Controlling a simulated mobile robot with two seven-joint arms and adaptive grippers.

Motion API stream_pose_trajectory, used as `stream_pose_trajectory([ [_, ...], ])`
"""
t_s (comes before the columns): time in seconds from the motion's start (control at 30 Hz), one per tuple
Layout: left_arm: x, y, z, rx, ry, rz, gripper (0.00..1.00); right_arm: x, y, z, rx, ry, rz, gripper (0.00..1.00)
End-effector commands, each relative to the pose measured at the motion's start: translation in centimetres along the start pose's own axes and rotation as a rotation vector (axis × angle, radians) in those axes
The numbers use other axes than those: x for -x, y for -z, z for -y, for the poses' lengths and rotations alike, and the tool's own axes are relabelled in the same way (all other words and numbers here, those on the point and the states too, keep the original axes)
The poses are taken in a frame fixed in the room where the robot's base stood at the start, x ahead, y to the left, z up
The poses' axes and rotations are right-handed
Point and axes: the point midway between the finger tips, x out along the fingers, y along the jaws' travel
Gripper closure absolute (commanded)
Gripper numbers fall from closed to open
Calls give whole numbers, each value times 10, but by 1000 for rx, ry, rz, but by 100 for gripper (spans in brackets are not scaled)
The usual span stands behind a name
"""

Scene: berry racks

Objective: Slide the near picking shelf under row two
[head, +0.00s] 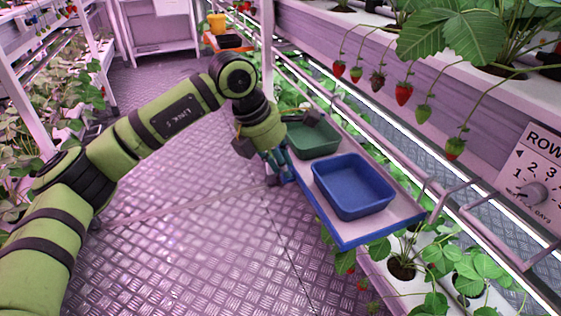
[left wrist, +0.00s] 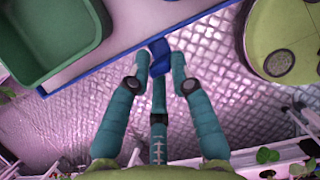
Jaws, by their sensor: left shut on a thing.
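The near picking shelf (head: 402,208) is a pale board with a blue edge, sticking out over the aisle from the rack at the right. It carries a blue tray (head: 352,186) and a green tray (head: 314,138). My left gripper (head: 279,176) is at the shelf's aisle-side edge. In the left wrist view its fingers (left wrist: 160,66) are shut on a blue tab (left wrist: 158,48) at the shelf's blue edge. The green tray also shows there (left wrist: 50,35). My right gripper is in neither view.
Strawberries (head: 403,93) hang from the gutter above the shelf's right side, by a row sign (head: 530,180) with a dial. Rails run along the rack. An orange-topped stand (head: 229,42) is farther back. The metal aisle floor (head: 215,230) is clear.

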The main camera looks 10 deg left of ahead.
Motion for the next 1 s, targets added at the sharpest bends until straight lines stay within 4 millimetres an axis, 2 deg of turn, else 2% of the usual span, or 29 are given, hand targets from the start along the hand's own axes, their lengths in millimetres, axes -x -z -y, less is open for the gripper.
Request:
stream_pose_trajectory([
  [0.03,2,-6,2,-7,2,18,100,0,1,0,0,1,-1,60],
  [0.17,2,-6,2,-6,1,18,100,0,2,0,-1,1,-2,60],
  [0.2,2,-6,2,-6,1,18,69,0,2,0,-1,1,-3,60],
  [0.23,2,-6,2,-6,0,18,57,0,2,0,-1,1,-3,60],
  [0.27,2,-6,1,-6,0,17,55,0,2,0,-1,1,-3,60],
  [0.57,2,-3,0,-1,-1,10,55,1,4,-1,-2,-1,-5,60],
  [0.67,7,-3,0,-1,-3,10,55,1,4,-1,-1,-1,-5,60],
  [0.77,21,-3,0,-1,-4,10,55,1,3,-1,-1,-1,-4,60],
  [1.0,73,-3,0,-2,-4,12,55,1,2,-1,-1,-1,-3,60],
])
